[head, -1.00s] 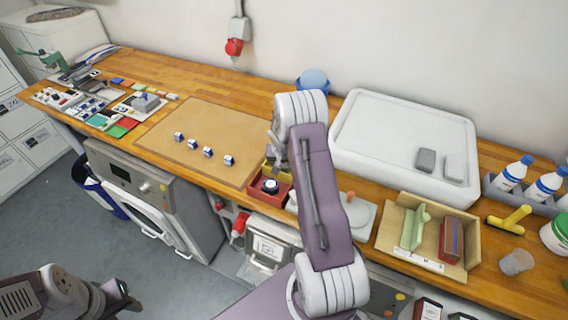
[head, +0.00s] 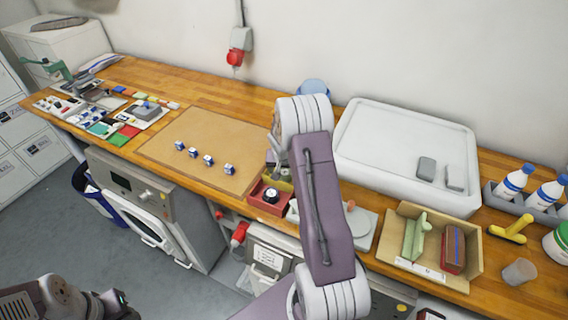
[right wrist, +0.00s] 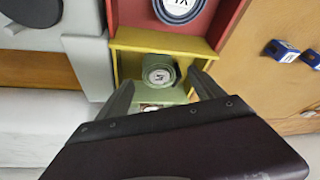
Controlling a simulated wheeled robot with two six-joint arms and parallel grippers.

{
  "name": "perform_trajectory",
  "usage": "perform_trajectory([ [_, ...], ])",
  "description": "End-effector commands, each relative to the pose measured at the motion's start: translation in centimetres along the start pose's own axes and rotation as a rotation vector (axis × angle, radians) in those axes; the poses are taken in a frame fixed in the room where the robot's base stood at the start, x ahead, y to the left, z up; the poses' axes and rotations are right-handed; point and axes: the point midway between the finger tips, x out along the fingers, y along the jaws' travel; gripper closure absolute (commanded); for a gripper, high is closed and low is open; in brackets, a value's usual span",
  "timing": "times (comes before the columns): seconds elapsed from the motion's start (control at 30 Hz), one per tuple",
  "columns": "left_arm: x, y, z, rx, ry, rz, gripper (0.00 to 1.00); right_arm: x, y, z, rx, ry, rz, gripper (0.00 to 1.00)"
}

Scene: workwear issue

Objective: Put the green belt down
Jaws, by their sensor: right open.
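The green belt (right wrist: 158,72) is a rolled coil with a pale label. In the right wrist view it sits in the yellow compartment (right wrist: 125,60). My right gripper (right wrist: 160,80) is open, with one finger on each side of the coil; I cannot tell whether they touch it. In the head view, my right arm hides most of this spot. The red compartment (head: 256,193) beside it holds a dark rolled belt (head: 270,195). My left gripper (head: 122,299) is at the lower left of the head view, far from the belt, its jaws unclear.
Several blue-and-white labelled items (head: 208,160) lie in a row on the brown mat (head: 175,165). A white tray (head: 375,135) is at the back right. A cardboard box (head: 470,270) with green and red items stands at the front right. Much of the mat is bare.

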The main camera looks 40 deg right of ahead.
Motion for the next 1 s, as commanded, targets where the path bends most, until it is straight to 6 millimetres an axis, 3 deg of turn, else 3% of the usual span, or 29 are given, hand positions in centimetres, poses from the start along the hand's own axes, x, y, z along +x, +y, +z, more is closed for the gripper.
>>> perform_trajectory([
  [0.3,0.2,0.0,0.0,0.000,0.000,0.000,0.60,-7.1,0.0,-0.1,0.000,0.003,0.000,0.23],
  [0.6,0.2,0.0,0.0,0.000,0.000,0.000,0.60,-9.1,0.0,0.1,-0.002,-0.002,0.000,0.23],
  [0.67,0.2,0.0,0.0,0.000,0.000,0.000,0.60,-9.5,-0.7,1.0,-0.026,-0.013,-0.008,0.23],
  [0.77,0.2,0.0,0.0,0.000,0.000,0.000,0.60,-11.8,-3.5,6.4,-0.169,-0.077,-0.050,0.23],
  [0.83,0.2,0.0,0.0,0.000,0.000,0.000,0.60,-14.0,-5.2,11.9,-0.311,-0.137,-0.092,0.23],
  [0.9,0.2,0.0,0.0,0.000,0.000,0.000,0.60,-15.8,-5.8,17.1,-0.443,-0.194,-0.128,0.23],
  [1.0,0.2,0.0,0.0,0.000,0.000,0.000,0.60,-17.7,-5.5,22.6,-0.582,-0.253,-0.166,0.23],
])
